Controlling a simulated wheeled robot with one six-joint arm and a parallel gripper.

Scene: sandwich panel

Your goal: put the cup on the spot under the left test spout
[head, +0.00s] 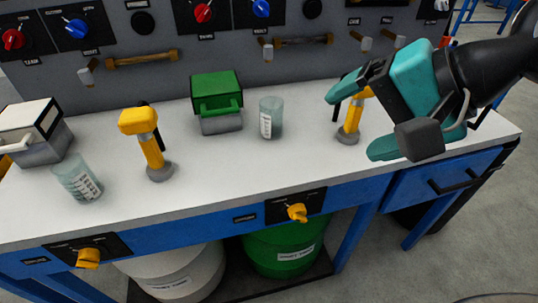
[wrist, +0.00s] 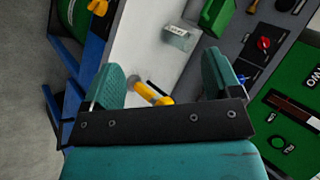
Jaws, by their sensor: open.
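One translucent, pale green cup with a white label (head: 271,118) stands upright mid-bench, right of the green box; it shows in the wrist view (wrist: 180,39). A similar labelled cup (head: 78,178) stands at the left. The left yellow spout (head: 148,142) rises from a grey round foot, between the left cup and the green box. No marked spot can be made out under it. The right yellow spout (head: 352,122) is partly hidden by my gripper. My teal gripper (head: 357,119) is open at the right, its fingers around or in front of that spout; I cannot tell which.
A green-lidded box (head: 217,101) stands near the back wall, and a white-lidded grey box (head: 33,131) at the far left. The wall panel has knobs and a wooden-grip handle (head: 142,58). Yellow knobs (head: 297,212) project from the bench front. The front middle of the white benchtop (head: 225,175) is clear.

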